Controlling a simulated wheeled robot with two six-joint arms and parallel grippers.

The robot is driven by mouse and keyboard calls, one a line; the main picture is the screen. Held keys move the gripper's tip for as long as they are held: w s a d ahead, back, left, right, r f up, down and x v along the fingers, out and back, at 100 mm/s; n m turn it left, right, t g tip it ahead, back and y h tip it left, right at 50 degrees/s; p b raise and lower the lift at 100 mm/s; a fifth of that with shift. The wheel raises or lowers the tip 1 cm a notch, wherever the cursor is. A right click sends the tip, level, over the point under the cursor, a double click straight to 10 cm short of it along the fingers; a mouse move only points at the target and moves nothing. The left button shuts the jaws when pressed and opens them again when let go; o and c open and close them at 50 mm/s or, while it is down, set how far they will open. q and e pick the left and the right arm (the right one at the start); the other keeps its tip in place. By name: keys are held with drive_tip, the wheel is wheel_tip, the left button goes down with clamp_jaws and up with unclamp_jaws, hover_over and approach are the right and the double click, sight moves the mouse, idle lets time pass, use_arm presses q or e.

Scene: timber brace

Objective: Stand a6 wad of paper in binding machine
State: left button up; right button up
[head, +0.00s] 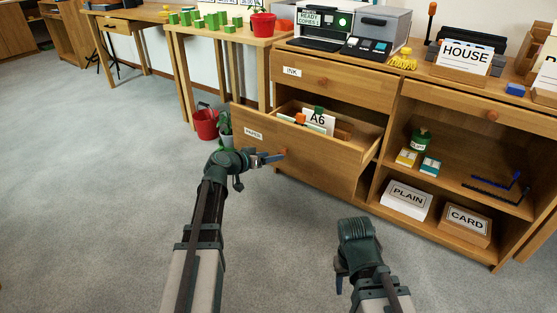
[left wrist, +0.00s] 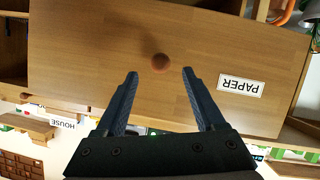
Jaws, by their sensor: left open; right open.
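The paper drawer (head: 320,160) stands pulled out of the wooden cabinet. Inside is a white wad or card marked A6 (head: 318,121), with orange and green tabs near it; its lower part is hidden by the drawer front. My left gripper (head: 275,156) is open and empty in front of the drawer. A dark machine with an orange-tipped lever (head: 431,25) stands on the cabinet, possibly the binding machine.
A grey printer (head: 375,25) and a HOUSE box (head: 465,57) stand on the cabinet top. PLAIN (head: 406,198) and CARD (head: 467,222) boxes fill the lower shelf. A red bucket (head: 206,123) stands on the floor. The carpet at left is clear.

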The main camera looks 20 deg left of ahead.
use_arm(q)
drive_tip(key=shift+b+x, duration=0.65)
drive_tip(key=shift+x, duration=1.85)
drive_tip(key=shift+c, duration=0.2)
clamp_jaws()
